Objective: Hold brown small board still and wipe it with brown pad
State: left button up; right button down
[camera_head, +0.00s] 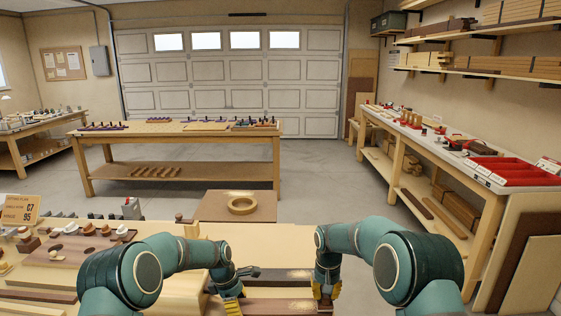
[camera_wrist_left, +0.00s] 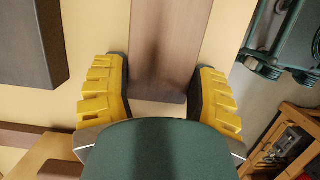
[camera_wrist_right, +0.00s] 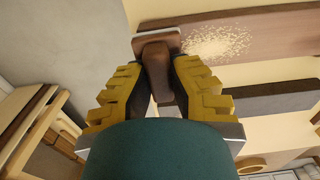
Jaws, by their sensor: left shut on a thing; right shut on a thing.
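The small brown board (camera_head: 275,306) lies flat on the pale wooden bench, with a pale speckled patch at its right part. That patch on the board also shows in the right wrist view (camera_wrist_right: 215,40). My left gripper (camera_head: 232,303) is shut across the board's left end, one finger along each side; the left wrist view shows the board (camera_wrist_left: 170,45) between the fingers. My right gripper (camera_head: 325,292) is shut on the brown pad (camera_wrist_right: 155,62), at the board's right end beside the patch. Whether the pad touches the board I cannot tell.
A dark board (camera_head: 270,274) lies just behind the brown one. A brown square panel with a wooden ring (camera_head: 242,205) lies further back. Several small wooden pieces (camera_head: 88,230) and a sign (camera_head: 20,210) stand at the left of the bench.

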jog(key=shift+f, duration=0.5)
dwell(0.8)
jog(key=shift+a, duration=0.1)
jog(key=shift+a+r, duration=0.1)
jog(key=shift+a, duration=1.3)
jog(key=shift+a, duration=0.1)
jog(key=shift+a, duration=4.25)
jog(key=shift+d, duration=4.45)
jog(key=shift+d, duration=0.15)
